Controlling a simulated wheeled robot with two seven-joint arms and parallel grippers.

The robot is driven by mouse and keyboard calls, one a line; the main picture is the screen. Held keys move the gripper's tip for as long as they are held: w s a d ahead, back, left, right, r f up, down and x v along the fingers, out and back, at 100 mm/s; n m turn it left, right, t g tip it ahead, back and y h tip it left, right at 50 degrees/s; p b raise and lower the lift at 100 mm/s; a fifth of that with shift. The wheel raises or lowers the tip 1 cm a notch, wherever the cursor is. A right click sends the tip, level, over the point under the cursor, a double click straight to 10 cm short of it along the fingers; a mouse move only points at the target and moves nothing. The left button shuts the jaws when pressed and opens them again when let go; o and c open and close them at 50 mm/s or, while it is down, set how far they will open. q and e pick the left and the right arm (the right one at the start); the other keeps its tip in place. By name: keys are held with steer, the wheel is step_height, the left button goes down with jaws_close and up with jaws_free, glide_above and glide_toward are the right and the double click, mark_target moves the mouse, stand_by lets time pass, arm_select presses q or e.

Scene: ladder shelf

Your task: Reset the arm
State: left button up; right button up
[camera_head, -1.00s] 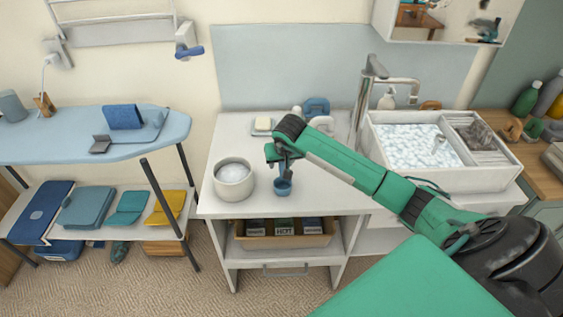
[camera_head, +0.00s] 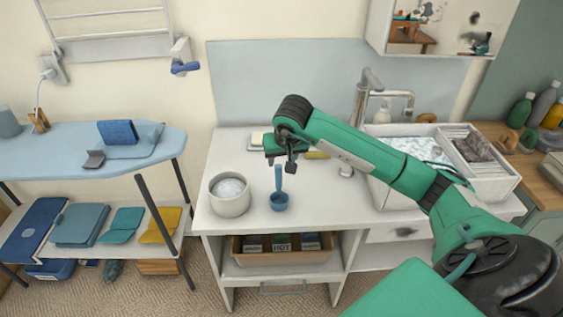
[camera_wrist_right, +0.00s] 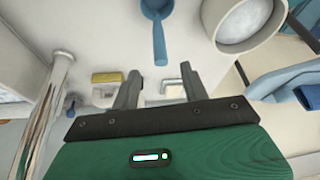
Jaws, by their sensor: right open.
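My right gripper (camera_head: 291,160) is held above the white counter, behind and above a blue scoop (camera_head: 279,203). Its two fingers also show in the right wrist view (camera_wrist_right: 158,88), spread apart with nothing between them. The scoop (camera_wrist_right: 160,47) and pot (camera_wrist_right: 250,25) also show in the right wrist view, clear of the fingers. My left gripper is not seen.
A sink (camera_head: 376,190) with foamy water and a tall faucet (camera_head: 368,85) stand at the counter's right. A blue ironing board (camera_head: 60,150) is at the left. A wooden tray (camera_head: 240,256) sits on the shelf below. The counter's front is largely clear.

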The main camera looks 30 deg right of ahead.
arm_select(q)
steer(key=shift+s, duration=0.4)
